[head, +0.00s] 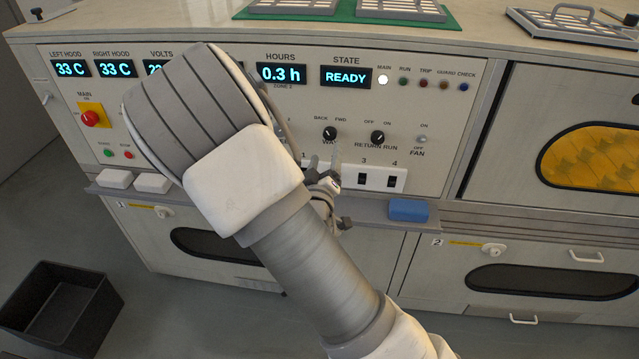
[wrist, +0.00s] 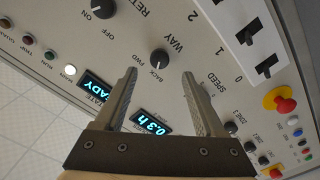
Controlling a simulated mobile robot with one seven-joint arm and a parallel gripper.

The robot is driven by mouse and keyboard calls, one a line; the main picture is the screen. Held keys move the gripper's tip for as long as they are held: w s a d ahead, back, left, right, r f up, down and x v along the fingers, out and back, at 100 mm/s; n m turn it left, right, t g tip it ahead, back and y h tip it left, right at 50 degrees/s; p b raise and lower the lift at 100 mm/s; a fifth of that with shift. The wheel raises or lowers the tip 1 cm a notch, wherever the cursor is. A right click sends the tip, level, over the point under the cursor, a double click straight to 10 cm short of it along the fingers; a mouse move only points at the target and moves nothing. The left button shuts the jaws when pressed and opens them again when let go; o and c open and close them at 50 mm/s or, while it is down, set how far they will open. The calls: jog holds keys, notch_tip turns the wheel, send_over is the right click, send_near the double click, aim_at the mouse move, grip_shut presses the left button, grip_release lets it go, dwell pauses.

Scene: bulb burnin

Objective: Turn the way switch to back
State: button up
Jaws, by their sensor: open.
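The way switch (head: 330,133) is a small black rotary knob on the panel, with BACK and FWD printed above it and WAY below. It also shows in the wrist view (wrist: 160,58), where the lettering is turned nearly upside down. Its pointer mark is too small to read surely. My gripper (wrist: 159,74) is open and empty. In the wrist view its two fingers stand either side of the knob's line, with the knob just past the tips; no contact is visible. In the head view my gripper (head: 325,162) is just below the knob, partly hidden by my arm.
The return-run knob (head: 377,137) is close on the right. Below are rocker switches (head: 362,179) and a ledge with a blue block (head: 408,210). A red main switch (head: 90,118) is at the left. The state display (head: 346,77) reads READY.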

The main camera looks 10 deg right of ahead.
jog(key=p+v, duration=0.7)
jog(key=v, duration=0.3)
jog(key=shift+s, duration=0.25)
jog(key=shift+a, duration=0.1)
jog(key=shift+r, duration=0.1)
